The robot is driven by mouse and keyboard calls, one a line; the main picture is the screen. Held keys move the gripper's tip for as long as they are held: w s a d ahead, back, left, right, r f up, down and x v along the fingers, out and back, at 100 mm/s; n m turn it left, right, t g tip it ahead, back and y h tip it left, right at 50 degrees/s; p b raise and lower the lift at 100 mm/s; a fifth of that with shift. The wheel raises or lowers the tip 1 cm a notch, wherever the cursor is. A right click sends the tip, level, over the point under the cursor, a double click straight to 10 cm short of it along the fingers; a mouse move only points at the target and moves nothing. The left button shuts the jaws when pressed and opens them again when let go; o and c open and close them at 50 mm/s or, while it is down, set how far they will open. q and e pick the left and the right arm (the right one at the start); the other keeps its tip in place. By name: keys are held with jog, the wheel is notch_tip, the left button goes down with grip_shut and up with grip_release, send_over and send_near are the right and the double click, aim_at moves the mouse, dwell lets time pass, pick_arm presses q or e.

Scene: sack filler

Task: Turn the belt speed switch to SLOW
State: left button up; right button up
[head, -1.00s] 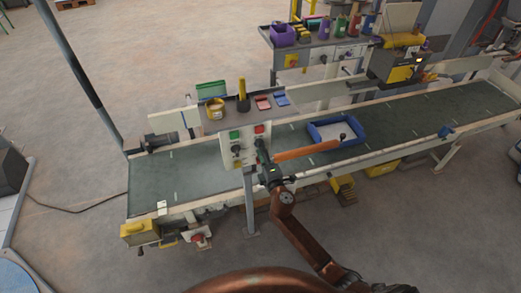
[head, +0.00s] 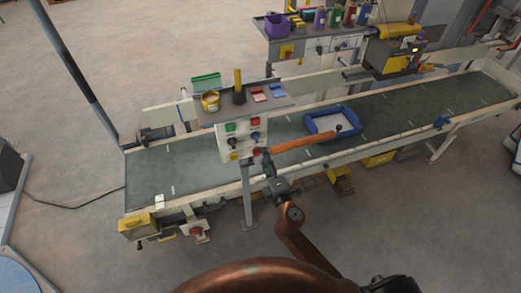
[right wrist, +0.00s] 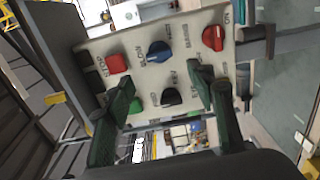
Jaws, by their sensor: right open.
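The control panel (head: 243,142) stands at the front edge of the belt. In the right wrist view the panel (right wrist: 190,68) appears turned, with a red button (right wrist: 117,63), blue knob (right wrist: 159,51), red knob (right wrist: 213,38), green button (right wrist: 136,105) and black knob (right wrist: 171,97). My right gripper (head: 267,164) is open and empty just in front of the panel's lower right. Its green fingers (right wrist: 164,88) spread before the panel, the right one partly covering it. My left gripper is out of view.
An orange bar (head: 305,144) extends right from beside my right gripper. A blue tray (head: 313,133) sits on the green belt (head: 400,112). A shelf above the panel holds a yellow cup (head: 211,102) and small items.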

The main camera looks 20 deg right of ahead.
jog(key=shift+s, duration=1.2)
